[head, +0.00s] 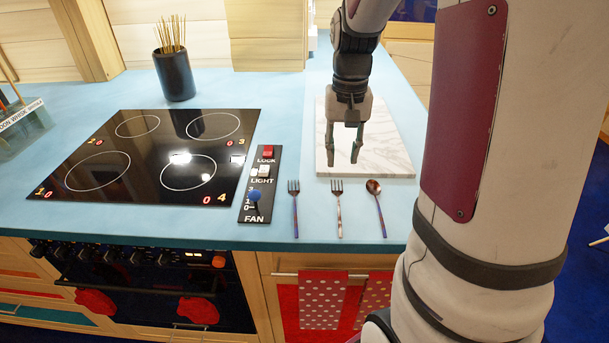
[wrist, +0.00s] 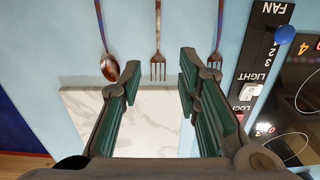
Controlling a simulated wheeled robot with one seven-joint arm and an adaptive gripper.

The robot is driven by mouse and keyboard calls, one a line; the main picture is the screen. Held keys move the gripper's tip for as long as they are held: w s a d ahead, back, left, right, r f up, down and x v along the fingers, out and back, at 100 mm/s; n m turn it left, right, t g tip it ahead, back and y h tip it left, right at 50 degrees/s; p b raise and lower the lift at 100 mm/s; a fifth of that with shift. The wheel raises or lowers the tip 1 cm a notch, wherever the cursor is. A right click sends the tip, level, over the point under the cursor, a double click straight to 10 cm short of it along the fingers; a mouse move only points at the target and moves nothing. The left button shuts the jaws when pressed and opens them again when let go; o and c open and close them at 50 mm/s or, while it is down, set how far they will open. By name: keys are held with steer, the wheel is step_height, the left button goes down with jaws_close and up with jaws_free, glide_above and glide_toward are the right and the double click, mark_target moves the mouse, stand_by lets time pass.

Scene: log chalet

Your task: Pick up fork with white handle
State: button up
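Two forks and a spoon lie in a row on the blue counter. The middle fork (head: 338,208) has the paler handle, whitish in parts; it also shows in the wrist view (wrist: 158,62). The left fork (head: 294,208) has a darker, bluish handle and shows at the right in the wrist view (wrist: 217,57). My gripper (head: 343,160) is open and empty, pointing down above the marble board, behind the middle fork's tines. In the wrist view, the middle fork lies ahead of the gap between my fingers (wrist: 160,88).
The spoon (head: 376,203) lies right of the forks. The marble board (head: 395,160) is under my gripper. Left are a switch panel (head: 256,205) with a blue knob and a black cooktop (head: 150,150). A dark cup of sticks (head: 175,75) stands behind. The counter's front edge is close to the handles.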

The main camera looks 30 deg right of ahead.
mark_target(339, 203)
steer(key=f, duration=1.3)
steer(key=shift+s+d+f, duration=0.1)
steer(key=shift+s+f, duration=0.1)
steer(key=shift+f, duration=0.2)
jaws_close()
